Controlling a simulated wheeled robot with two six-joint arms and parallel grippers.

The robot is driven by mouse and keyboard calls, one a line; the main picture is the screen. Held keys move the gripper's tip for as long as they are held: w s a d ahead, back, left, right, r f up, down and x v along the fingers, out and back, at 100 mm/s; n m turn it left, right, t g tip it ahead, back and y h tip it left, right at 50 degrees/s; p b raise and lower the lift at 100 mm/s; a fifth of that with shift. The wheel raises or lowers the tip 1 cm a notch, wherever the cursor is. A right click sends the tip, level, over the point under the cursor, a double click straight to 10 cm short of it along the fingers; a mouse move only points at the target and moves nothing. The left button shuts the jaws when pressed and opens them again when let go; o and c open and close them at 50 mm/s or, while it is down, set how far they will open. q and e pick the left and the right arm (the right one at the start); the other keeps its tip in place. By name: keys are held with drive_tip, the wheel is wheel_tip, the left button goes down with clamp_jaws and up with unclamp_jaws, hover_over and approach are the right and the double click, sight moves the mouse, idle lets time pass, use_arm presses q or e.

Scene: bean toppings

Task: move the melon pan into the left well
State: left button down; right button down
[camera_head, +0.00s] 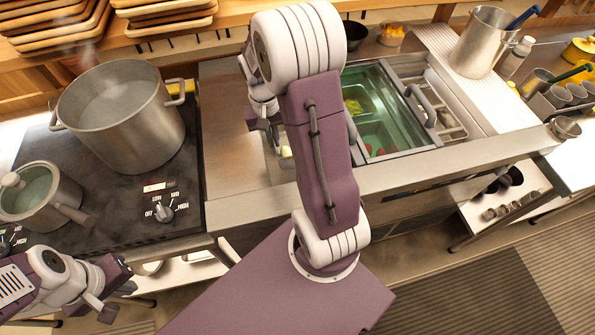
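My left gripper (118,287) is at the lower left, in front of the stove and away from the counter wells. Its finger gap is not clear. My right arm rises through the middle. Its gripper (268,130) points down over the steel counter, partly hidden by the arm, and its opening cannot be told. A small pale piece (285,152) shows beside the arm below it. Right of the arm, a sunken steel well holds green-tinted pans with yellow-green food (354,106) and reddish pieces under a clear cover (395,105). I cannot identify the melon pan; the arm hides the area to the left.
A large steaming pot (125,120) and a small lidded pot (38,195) stand on the black stove (100,215) at left. A steel pitcher (482,42) stands at the back right. Wooden trays (50,25) are stacked at the back left.

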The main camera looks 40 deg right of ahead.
drive_tip(key=shift+w+f, duration=0.15)
drive_tip(key=shift+f, duration=0.5)
wheel_tip(320, 180, down, 6)
drive_tip(key=shift+f+b, duration=0.1)
drive_tip(key=shift+b, duration=0.4)
drive_tip(key=f, duration=0.3)
drive_tip(key=shift+s, duration=0.2)
use_arm(q)
wheel_tip(320, 180, down, 2)
drive_tip(key=shift+w+f, duration=0.1)
drive_tip(key=shift+f, duration=0.05)
use_arm(e)
drive_tip(key=shift+w+f, duration=0.15)
drive_tip(key=shift+f, duration=0.2)
use_arm(q)
drive_tip(key=shift+f+b, duration=0.15)
drive_tip(key=shift+b, duration=0.25)
use_arm(e)
drive_tip(key=shift+f, duration=0.15)
drive_tip(key=c, duration=1.9)
unclamp_jaws()
drive_tip(key=shift+c, duration=0.2)
drive_tip(key=shift+r, duration=0.45)
use_arm(q)
drive_tip(key=shift+r+p, duration=0.95)
drive_tip(key=shift+p, duration=0.05)
use_arm(e)
wheel_tip(320, 180, up, 12)
drive_tip(key=shift+a+f, duration=0.25)
drive_tip(key=shift+a, duration=0.05)
